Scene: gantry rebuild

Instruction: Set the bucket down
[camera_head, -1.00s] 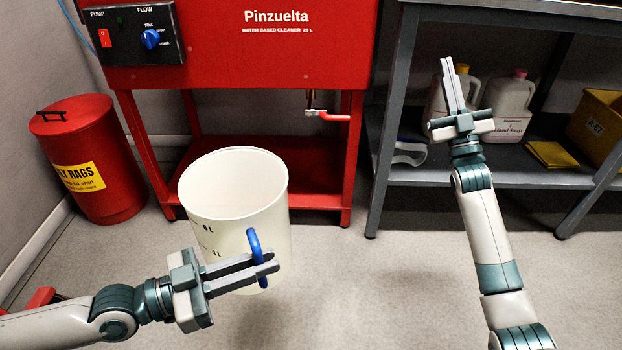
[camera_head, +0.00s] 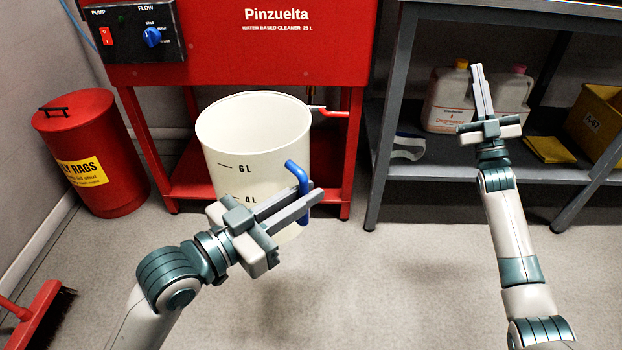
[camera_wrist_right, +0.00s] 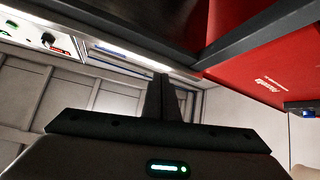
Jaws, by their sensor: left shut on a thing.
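The bucket (camera_head: 252,140) is cream white with 6 L and 4 L marks and a blue handle (camera_head: 300,185) on its near right side. It is upright, in front of the red parts washer, and overlaps the washer's lower shelf in the head view. I cannot tell whether it touches anything below. My left gripper (camera_head: 308,202) is shut on the blue handle. My right gripper (camera_head: 479,88) is raised in front of the grey bench, away from the bucket. Its fingers look close together, and it shows no object in them. The bucket's inside bottom is hidden.
The red parts washer (camera_head: 240,45) has a lower shelf (camera_head: 190,192) and a red tap lever (camera_head: 333,113). A red rag bin (camera_head: 90,150) stands left, a broom (camera_head: 45,315) at lower left. Bottles and a yellow crate (camera_head: 600,120) are on the bench's shelf. Floor in front is clear.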

